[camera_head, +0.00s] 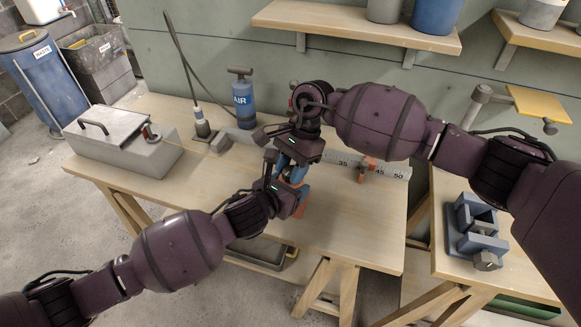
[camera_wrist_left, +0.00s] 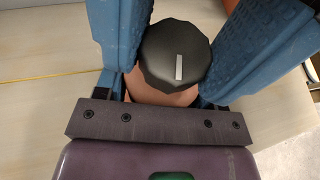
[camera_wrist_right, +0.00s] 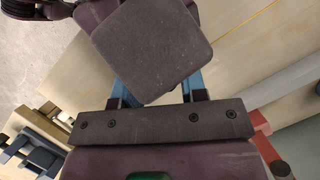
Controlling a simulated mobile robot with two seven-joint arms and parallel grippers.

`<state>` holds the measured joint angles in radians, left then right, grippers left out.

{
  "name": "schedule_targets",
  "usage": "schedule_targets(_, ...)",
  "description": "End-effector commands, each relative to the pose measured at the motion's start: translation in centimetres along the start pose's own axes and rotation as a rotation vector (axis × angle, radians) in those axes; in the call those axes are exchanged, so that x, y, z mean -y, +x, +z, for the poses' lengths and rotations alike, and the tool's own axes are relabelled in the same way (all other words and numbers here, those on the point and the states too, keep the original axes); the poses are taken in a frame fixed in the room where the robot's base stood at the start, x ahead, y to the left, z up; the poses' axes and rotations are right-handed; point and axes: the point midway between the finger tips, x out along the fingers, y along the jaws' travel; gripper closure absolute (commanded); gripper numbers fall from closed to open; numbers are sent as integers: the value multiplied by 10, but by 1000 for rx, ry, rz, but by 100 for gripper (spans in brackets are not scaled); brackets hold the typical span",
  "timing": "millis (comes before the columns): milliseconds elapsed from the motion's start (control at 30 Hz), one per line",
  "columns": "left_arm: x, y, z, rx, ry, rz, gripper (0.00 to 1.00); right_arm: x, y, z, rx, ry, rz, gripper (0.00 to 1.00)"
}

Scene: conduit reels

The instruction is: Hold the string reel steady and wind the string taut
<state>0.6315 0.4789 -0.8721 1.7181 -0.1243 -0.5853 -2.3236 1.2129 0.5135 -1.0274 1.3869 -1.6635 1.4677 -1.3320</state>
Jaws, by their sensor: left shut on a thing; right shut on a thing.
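In the left wrist view a salmon-orange cylinder, seemingly the string reel (camera_wrist_left: 165,93), sits between the blue fingers of my left gripper (camera_wrist_left: 178,72), under a black faceted knob (camera_wrist_left: 172,45) with a white mark. In the head view my left gripper (camera_head: 300,188) is shut low over the bench, with an orange part (camera_head: 302,210) below it. My right gripper (camera_head: 287,168) is shut just above and behind it, very close. In the right wrist view a dark rounded block (camera_wrist_right: 152,45) hides its fingertips, so what it holds is hidden.
A bench (camera_head: 350,225) carries a grey lidded box (camera_head: 125,140), a blue AIR pump (camera_head: 243,100), a white ruler (camera_head: 396,172) and a red clamp (camera_head: 367,168). A blue-grey vise (camera_head: 478,230) stands on the right bench. The bench's front right is clear.

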Motion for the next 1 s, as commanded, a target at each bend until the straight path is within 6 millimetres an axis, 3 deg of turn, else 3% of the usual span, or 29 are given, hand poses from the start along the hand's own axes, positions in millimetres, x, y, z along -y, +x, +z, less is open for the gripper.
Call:
schedule_targets(67, 0, 0, -1, -1, 0, 1, 66, 0, 0, 0, 0, 0, 0, 85)
schedule_targets(100, 0, 0, -1, -1, 0, 1, 66, 0, 0, 0, 0, 0, 1, 55)
schedule_targets(233, 0, 0, -1, -2, 0, 1, 66, 0, 0, 0, 0, 0, 0, 35)
schedule_targets(633, 0, 0, -1, -1, 0, 1, 66, 0, -7, 0, 0, -1, -1, 35)
schedule_targets(1000, 0, 0, -1, -1, 0, 1, 66, 0, -72, 0, -3, 0, -2, 35)
